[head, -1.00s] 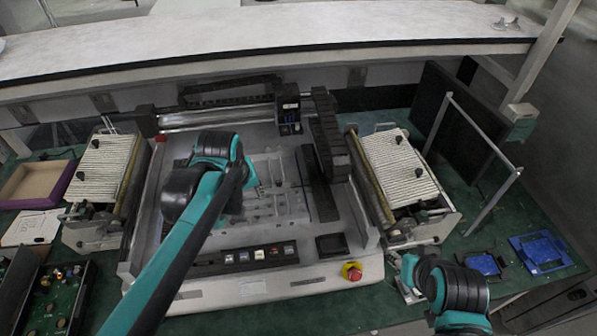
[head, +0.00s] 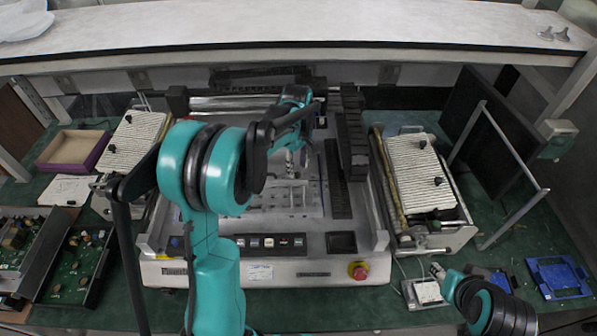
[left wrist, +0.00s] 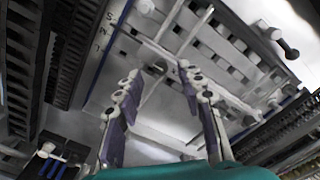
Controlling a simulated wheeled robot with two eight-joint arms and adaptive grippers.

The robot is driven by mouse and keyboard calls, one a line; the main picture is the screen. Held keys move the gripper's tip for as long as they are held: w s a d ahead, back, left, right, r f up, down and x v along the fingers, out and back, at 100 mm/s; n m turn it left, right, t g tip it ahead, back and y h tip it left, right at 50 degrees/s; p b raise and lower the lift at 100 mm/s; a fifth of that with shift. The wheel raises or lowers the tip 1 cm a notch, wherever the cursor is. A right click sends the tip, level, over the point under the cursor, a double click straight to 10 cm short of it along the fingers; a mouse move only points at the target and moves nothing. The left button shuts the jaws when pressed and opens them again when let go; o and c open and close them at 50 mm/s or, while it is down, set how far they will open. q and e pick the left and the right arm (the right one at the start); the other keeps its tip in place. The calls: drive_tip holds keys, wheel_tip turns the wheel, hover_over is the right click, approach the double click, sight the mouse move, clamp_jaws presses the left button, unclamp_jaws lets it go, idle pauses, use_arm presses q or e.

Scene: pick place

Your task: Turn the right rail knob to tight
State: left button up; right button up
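The pick-and-place machine (head: 265,272) stands in the middle of the bench, with perforated metal rails and slots on its bed. My left arm reaches over it. Its gripper (head: 297,158) points down above the bed and is partly hidden by the wrist. In the left wrist view the left gripper (left wrist: 160,72) is open, its purple-padded fingers apart above the rails. A small dark knob-like part (left wrist: 158,68) shows between the fingertips; I cannot tell whether it is the right rail knob. My right gripper (head: 438,270) is low at the machine's front right; its fingers are too small to read.
Feeder banks stand left (head: 132,140) and right (head: 415,170) of the bed. A red stop button (head: 358,271) is at the front right. Blue trays (head: 558,277) and circuit boards (head: 75,265) lie on the green bench.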

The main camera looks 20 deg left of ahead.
sight(297, 176)
use_arm(q)
drive_tip(key=shift+f, duration=1.25)
clamp_jaws()
